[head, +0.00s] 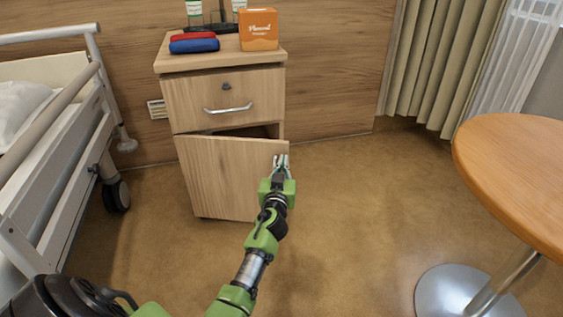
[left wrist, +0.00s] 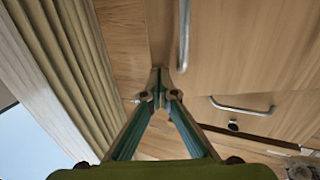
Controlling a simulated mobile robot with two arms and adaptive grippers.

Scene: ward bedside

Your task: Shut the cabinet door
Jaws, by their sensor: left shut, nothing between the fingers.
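The wooden bedside cabinet (head: 223,100) has a drawer above and a door (head: 230,180) below. The door stands partly open, its right edge swung out towards me, with a dark gap (head: 250,131) above it. My left gripper (head: 282,160) is shut and empty at the door's right edge, on the outer face side; I cannot tell if it touches. In the left wrist view the closed fingertips (left wrist: 160,74) are close to the door (left wrist: 235,45) and its metal handle (left wrist: 184,35). The drawer handle (left wrist: 242,106) shows beyond. My right gripper is out of view.
On the cabinet top are an orange box (head: 259,30), folded red and blue cloths (head: 194,44) and bottles. A bed (head: 60,150) stands at the left. A round table (head: 520,165) stands at the right. The floor between is clear.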

